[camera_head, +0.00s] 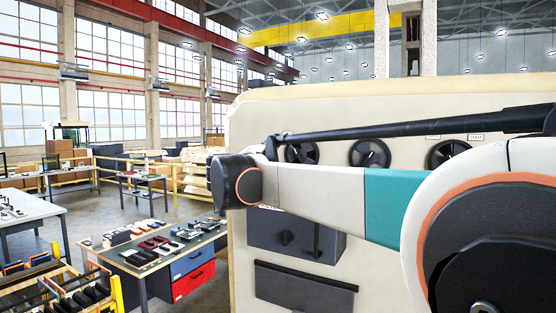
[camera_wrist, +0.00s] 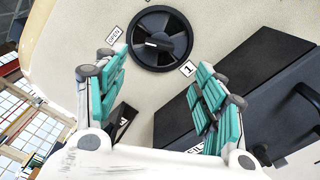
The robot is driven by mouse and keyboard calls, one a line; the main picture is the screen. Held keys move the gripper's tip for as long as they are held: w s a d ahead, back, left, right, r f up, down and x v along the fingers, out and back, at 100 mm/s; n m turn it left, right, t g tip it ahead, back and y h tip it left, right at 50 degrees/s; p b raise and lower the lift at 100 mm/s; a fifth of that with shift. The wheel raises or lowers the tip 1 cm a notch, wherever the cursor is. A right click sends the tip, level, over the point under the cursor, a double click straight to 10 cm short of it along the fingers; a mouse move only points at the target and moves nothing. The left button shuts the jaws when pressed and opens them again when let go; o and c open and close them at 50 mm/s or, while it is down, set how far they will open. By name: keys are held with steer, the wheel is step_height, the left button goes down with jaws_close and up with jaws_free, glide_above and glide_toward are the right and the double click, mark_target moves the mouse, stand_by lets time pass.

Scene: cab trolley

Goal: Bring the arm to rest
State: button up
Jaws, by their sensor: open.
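In the wrist view my gripper (camera_wrist: 163,93) is open, its two teal-padded fingers spread apart with nothing between them. Beyond the fingertips is a cream panel with a round black knob (camera_wrist: 160,39), labelled "OPEN" on one side and "1" on the other. The gripper is apart from the knob as far as I can see. In the head view my arm stretches across the right half in front of the cream cabinet (camera_head: 330,110). The gripper itself cannot be made out there.
Several black knobs, one in the middle (camera_head: 370,153), line the cabinet front above a dark box (camera_head: 290,237) and a dark ledge (camera_head: 305,288). A workbench (camera_head: 160,250) with tools and blue and red drawers stands at left. Floor shows between the benches.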

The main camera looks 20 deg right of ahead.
stand_by(0.4)
steer(key=s+a+f+m+g+y+b, duration=0.15)
steer(key=s+f+b, duration=0.4)
steer(key=f, duration=0.55)
steer(key=s+f+m+g+y+b, duration=0.1)
steer(key=s+f+m+y+b, duration=0.35)
steer(key=f, duration=0.75)
steer(key=s+f+m+g+y+b, duration=0.1)
steer(key=s+f+b, duration=0.5)
steer(key=s+f, duration=0.4)
steer(key=s+a+f+m+y+b, duration=0.2)
steer(key=s+a+f+b, duration=0.2)
steer(key=f, duration=0.7)
steer(key=s+a+f+m+y+b, duration=0.2)
steer(key=s+a+f+b, duration=0.2)
steer(key=s+f, duration=0.3)
steer(key=s+a+f+m+y+b, duration=0.2)
steer(key=s+a+f+y+b, duration=0.1)
steer(key=f, duration=1.2)
steer(key=s+a+b, duration=0.1)
steer(key=s+b, duration=0.1)
steer(key=s, duration=0.1)
steer(key=shift+a+m+b, duration=0.3)
steer(key=shift+m, duration=0.1)
